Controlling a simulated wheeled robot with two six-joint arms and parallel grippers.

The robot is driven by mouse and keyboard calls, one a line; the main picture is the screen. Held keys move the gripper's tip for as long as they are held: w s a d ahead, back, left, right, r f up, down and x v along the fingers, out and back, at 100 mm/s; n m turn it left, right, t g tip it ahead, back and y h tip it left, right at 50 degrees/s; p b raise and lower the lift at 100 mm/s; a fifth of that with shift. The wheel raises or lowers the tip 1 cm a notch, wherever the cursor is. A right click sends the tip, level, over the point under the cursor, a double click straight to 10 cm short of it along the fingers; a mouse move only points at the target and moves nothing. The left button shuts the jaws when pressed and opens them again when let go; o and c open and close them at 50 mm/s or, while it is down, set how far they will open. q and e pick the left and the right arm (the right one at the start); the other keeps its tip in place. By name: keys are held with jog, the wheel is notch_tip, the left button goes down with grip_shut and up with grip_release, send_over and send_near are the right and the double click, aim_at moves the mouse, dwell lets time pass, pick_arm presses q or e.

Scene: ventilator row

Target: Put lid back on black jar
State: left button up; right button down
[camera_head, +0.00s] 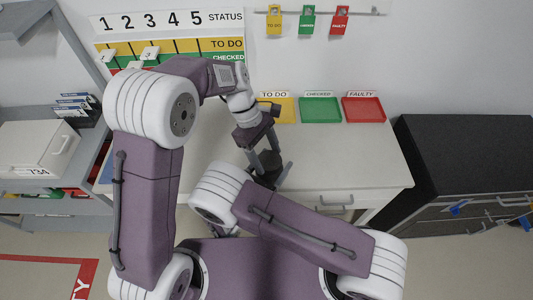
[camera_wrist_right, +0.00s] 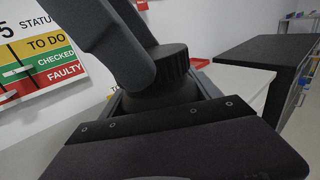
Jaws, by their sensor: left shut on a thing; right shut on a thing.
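The black jar (camera_wrist_right: 160,96) is close in front of the right wrist camera, between the fingers of my right gripper (camera_wrist_right: 163,100), which is shut on its body. The black ribbed lid (camera_wrist_right: 173,62) is at the jar's top. My left gripper (camera_wrist_right: 128,55) reaches down from the upper left with its grey fingers at the lid and is shut on it. No gap shows between lid and jar, but whether it is fully seated I cannot tell. In the head view, my left gripper (camera_head: 264,160) points down at the dark jar and lid, partly hidden by my right arm.
The white table has a yellow tray (camera_head: 283,112), a green tray (camera_head: 320,110) and a red tray (camera_head: 364,110) at the back. A black-topped cabinet (camera_head: 465,150) stands at right. A shelf with a white box (camera_head: 38,148) is at left. The table's right side is clear.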

pick_arm(q)
jog(key=m, duration=0.3)
jog(key=shift+w+d+g+y, duration=0.15)
jog(key=shift+g+y, duration=0.25)
jog(key=o, duration=1.4)
jog(key=shift+o, duration=0.2)
jog(key=shift+r, duration=2.25)
